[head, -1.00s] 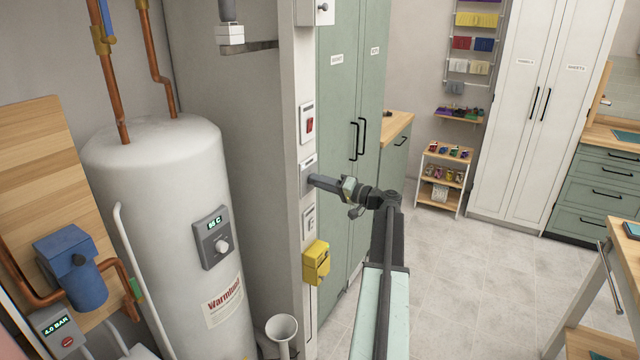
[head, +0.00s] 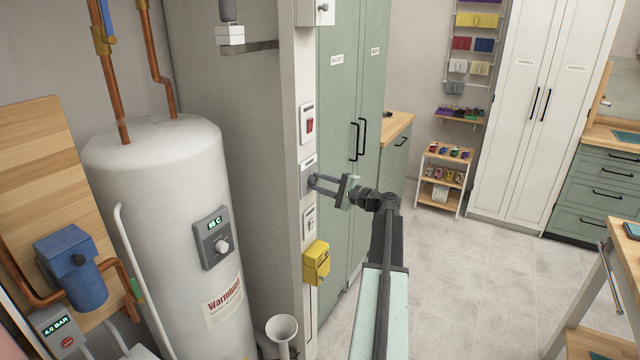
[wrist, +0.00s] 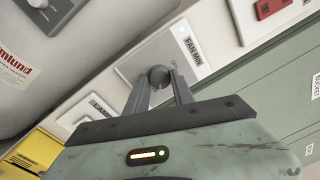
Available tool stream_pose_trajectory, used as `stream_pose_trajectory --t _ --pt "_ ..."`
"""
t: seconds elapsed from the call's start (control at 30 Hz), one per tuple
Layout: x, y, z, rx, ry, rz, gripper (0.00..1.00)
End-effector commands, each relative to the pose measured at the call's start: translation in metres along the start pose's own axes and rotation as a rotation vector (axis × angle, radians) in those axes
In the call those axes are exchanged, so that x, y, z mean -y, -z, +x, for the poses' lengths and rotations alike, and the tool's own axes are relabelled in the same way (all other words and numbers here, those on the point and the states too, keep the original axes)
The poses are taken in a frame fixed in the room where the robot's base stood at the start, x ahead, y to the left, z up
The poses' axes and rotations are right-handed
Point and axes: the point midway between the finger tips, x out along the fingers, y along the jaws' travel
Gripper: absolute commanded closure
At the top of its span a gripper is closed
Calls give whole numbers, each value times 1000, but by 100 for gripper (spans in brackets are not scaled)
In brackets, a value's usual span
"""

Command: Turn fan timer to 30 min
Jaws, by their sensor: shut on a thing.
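The fan timer is a pale wall plate (wrist: 190,45) marked "FAN MIN" in the wrist view, with a round dark grey knob (wrist: 158,76). My gripper (wrist: 160,82) is shut on the knob, one finger on each side of it. In the head view the plate (head: 308,170) sits on the narrow wall edge, and my gripper (head: 316,181) reaches it from the right. The knob's pointer and most of the scale are hidden or too small to read.
A red switch (head: 309,124) is above the timer, and another plate (head: 309,221), labelled "LAMP" in the wrist view, is below. A yellow box (head: 316,262) hangs lower. Green cabinet doors (head: 340,100) stand just right. The floor (head: 450,270) is clear.

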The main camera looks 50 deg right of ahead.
Motion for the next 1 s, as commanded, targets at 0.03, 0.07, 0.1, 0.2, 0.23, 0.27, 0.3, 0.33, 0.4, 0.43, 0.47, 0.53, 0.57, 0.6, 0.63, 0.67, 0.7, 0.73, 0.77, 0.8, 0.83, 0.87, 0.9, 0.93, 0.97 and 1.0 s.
stream_pose_trajectory --t 0.03,0.07,0.1,0.2,0.23,0.27,0.3,0.33,0.4,0.43,0.47,0.53,0.57,0.6,0.63,0.67,0.7,0.73,0.77,0.8,0.83,0.87,0.9,0.93,0.97,1.0 --pt "0 0 0 -3 -1 43 100" --pt "0 0 0 -4 -1 71 100" --pt "0 0 0 -6 -1 110 100" --pt "0 0 0 -11 -3 204 100" --pt "0 0 0 -13 -3 233 100" --pt "0 -1 0 -15 -4 261 100" --pt "0 -1 0 -17 -4 299 100" --pt "0 -1 0 -18 -4 327 100" --pt "0 -1 0 -22 -5 394 100" --pt "0 -1 0 -23 -5 422 100" --pt "0 -1 0 -25 -6 451 100" --pt "0 -1 0 -28 -6 517 100" --pt "0 -1 0 -30 -6 546 100" --pt "0 -1 0 -31 -7 583 100" --pt "0 -1 0 -33 -7 612 100" --pt "0 -1 0 -34 -7 641 100" --pt "0 -1 0 -36 -8 678 100" --pt "0 -2 0 -37 -8 707 100" --pt "0 -2 0 -39 -8 735 100" --pt "0 -2 0 -41 -9 773 100" --pt "0 -2 0 -42 -9 801 100" --pt "-1 -2 0 -44 -10 830 100" --pt "-1 -2 0 -46 -11 867 100" --pt "-1 -2 0 -47 -11 896 100" --pt "-1 -2 0 -49 -11 924 100" --pt "-1 -2 0 -51 -12 962 100"
